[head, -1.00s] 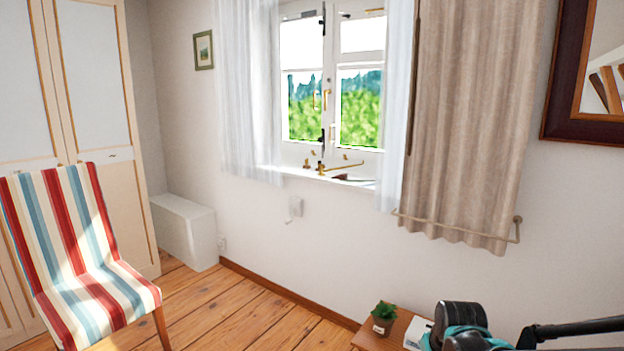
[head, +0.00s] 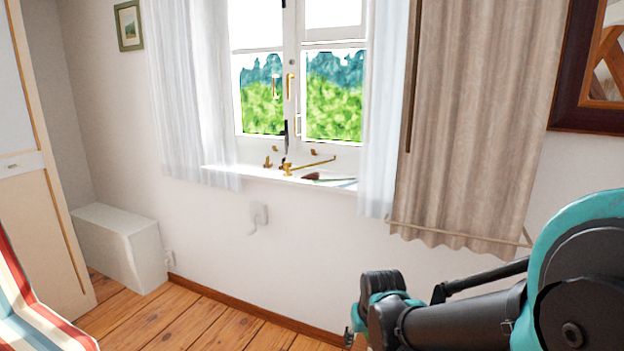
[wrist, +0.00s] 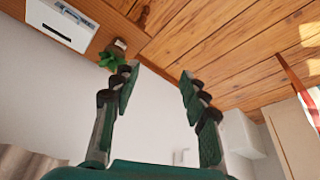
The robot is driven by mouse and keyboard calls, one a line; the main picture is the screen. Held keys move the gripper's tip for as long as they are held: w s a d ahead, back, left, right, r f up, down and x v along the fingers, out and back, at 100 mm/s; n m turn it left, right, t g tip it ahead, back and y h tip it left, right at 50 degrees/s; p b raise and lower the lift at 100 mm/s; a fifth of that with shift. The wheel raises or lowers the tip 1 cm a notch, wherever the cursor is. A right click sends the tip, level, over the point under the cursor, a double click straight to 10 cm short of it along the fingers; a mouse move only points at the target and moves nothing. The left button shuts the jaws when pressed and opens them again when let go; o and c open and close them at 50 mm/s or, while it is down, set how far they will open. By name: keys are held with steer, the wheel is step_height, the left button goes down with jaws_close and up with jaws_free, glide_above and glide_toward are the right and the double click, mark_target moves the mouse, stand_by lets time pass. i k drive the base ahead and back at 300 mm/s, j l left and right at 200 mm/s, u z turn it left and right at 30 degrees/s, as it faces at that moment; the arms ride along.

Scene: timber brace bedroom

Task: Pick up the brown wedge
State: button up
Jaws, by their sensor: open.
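A small dark brown object (head: 312,177) lies on the white windowsill (head: 225,172), right of the brass window fittings. It may be the brown wedge, but it is too small to make out its shape. My gripper (wrist: 159,75) is open and empty in the wrist view, its two fingers spread apart above the floor and wall. In the head view my arm is at the lower right, below and to the right of the sill, well apart from the brown object. The wrist view does not show the brown object.
Sheer curtains (head: 190,95) and a beige curtain (head: 465,120) flank the window. A white box (head: 120,245) stands by the wall, and a striped chair (head: 30,315) at the left edge. The wrist view shows a plant (wrist: 110,58) and white device (wrist: 60,22) on a wooden surface.

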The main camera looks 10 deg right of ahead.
mark_target(315, 176)
steer(key=i+j+z, duration=0.15)
steer(key=i+j, duration=0.15)
steer(key=i+j+z, duration=0.15)
steer(key=j, duration=0.3)
steer(key=i+j+z, duration=0.2)
steer(key=j, duration=0.25)
steer(key=i, duration=0.1)
